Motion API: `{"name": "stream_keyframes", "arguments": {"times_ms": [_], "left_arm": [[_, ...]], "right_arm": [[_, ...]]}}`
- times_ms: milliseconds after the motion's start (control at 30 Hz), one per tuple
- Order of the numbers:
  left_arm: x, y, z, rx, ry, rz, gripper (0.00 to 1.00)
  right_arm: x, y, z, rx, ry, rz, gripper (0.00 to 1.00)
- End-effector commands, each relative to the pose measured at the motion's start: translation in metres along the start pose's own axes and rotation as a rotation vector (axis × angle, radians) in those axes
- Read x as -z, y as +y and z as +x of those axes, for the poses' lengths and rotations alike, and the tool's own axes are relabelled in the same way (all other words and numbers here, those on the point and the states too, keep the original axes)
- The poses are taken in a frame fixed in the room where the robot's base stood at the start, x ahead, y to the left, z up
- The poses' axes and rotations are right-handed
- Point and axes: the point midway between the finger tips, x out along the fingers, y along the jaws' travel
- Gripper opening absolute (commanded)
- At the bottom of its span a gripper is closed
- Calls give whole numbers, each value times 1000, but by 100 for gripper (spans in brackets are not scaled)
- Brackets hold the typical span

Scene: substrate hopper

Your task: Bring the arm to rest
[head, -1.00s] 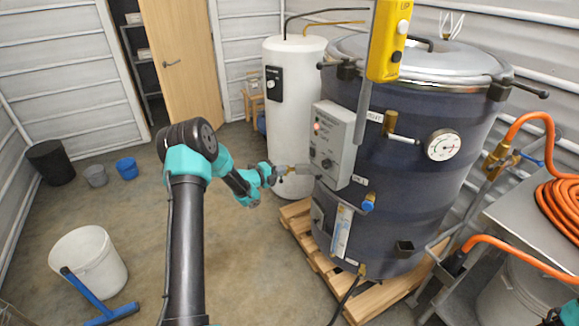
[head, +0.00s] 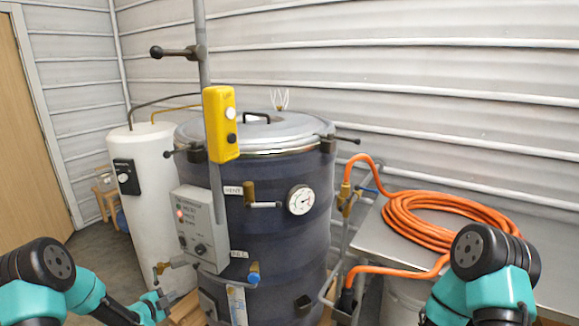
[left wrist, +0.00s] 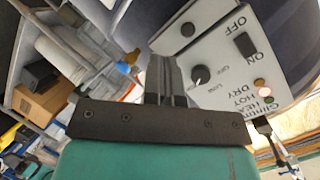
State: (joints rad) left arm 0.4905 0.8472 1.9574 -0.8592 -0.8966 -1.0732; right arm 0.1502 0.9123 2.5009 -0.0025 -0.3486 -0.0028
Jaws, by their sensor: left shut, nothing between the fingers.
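My left arm enters the head view at the lower left. Its gripper (head: 164,298) is small there, low in front of the white tank and left of the grey control box (head: 203,230). In the left wrist view the two dark fingers (left wrist: 167,82) are together with nothing between them. The control box face (left wrist: 220,72) lies just beyond and to the right of them, with a black knob, a switch and lit lamps. I cannot tell the exact gap. My right arm's teal and black links show at the lower right of the head view; its gripper is out of view.
A dark blue drum (head: 270,240) with a metal lid stands in the middle. A white tank (head: 150,190) is left of it. A yellow pendant (head: 220,124) hangs in front. An orange hose (head: 440,225) lies coiled on a metal table (head: 390,250) at right.

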Motion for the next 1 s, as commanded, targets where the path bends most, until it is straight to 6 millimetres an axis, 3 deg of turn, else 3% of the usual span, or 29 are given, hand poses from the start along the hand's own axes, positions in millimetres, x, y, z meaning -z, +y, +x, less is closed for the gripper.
{"name": "stream_keyframes", "arguments": {"times_ms": [33,100,267,500,600,733,833,1000], "left_arm": [[14,30,2,-62,-32,-131,0],[28,69,-1,-141,-99,-324,0],[63,154,-25,-308,-290,-723,0],[120,261,-98,-492,-676,-1215,0],[140,292,-134,-530,-848,-1365,0],[157,314,-167,-544,-1008,-1482,0],[162,320,-177,-544,-1060,-1517,0],[163,320,-178,-542,-1067,-1523,0]], "right_arm": [[0,0,0,0,0,0,38],[0,0,0,0,0,0,38],[0,0,0,0,0,0,38],[0,0,0,0,0,0,38],[0,0,0,0,0,0,38],[0,0,0,0,0,0,38],[0,0,0,0,0,0,38],[0,0,0,0,0,0,38]]}}
